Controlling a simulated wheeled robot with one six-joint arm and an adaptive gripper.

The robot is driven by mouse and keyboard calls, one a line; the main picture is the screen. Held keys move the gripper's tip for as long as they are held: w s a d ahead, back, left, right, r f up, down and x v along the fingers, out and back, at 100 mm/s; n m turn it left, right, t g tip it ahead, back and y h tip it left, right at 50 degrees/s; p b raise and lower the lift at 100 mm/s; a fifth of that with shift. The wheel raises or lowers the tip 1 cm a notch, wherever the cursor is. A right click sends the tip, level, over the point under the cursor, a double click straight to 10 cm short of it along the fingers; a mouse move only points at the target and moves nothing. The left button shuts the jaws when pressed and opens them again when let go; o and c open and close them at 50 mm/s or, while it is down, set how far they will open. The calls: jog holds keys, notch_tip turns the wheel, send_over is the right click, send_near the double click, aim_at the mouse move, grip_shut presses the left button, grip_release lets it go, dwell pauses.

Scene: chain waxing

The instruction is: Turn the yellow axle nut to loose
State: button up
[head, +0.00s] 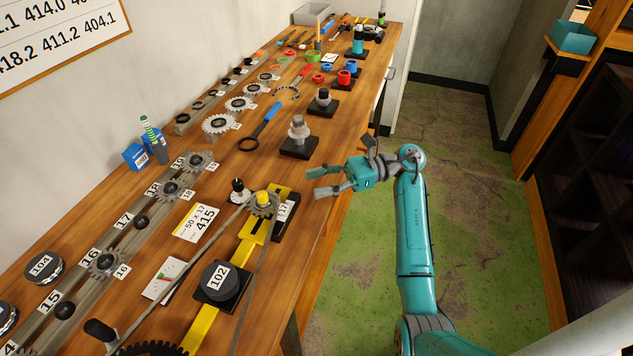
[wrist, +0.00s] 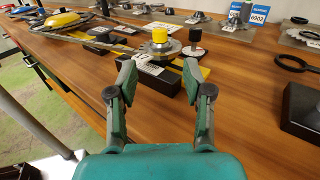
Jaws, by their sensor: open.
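The yellow axle nut (head: 263,198) sits on top of a small toothed sprocket at the end of the yellow slide bar, beside the tag marked 17. It also shows in the wrist view (wrist: 160,36), upright, beyond my fingertips. My gripper (head: 318,181) is open and empty, over the right edge of the bench, to the right of the nut and apart from it. In the wrist view my gripper (wrist: 165,80) has its two fingers spread, with the black block of the slide between and beyond them. The marking on the nut is too small to read.
A chain (head: 258,262) runs from the sprocket toward the near end. A black knob (head: 238,186) stands just left of the nut. A grey stepped part on a black base (head: 299,146) stands behind. A round weight marked 102 (head: 219,281) lies nearer. Bare wood lies between.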

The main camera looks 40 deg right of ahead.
aim_at(267, 196)
jog(key=a+m+t, duration=0.1)
jog(key=a+f+m+t+h, duration=0.1)
jog(key=s+a+t, duration=0.1)
jog(key=shift+a+f+m+t+h, duration=0.15)
jog(key=shift+f+m+t+h, duration=0.05)
jog(key=shift+m+t+h, duration=0.2)
jog(key=s+a+m+t+h, duration=0.1)
jog(key=t, duration=0.1)
jog(key=s+a+r+m+t+h, duration=0.1)
jog(key=s+m+t+h, duration=0.1)
jog(key=shift+a+m, duration=0.3)
jog(key=shift+s+a+r+m+t+h, duration=0.2)
jog(key=shift+s+r+m+t+h, duration=0.2)
jog(key=shift+t+h, duration=0.35)
jog(key=x, duration=1)
jog(key=shift+w+a+f, duration=0.15)
jog(key=shift+w+a, duration=0.05)
jog(key=shift+w, duration=0.1)
jog(key=shift+c, duration=0.3)
grip_shut()
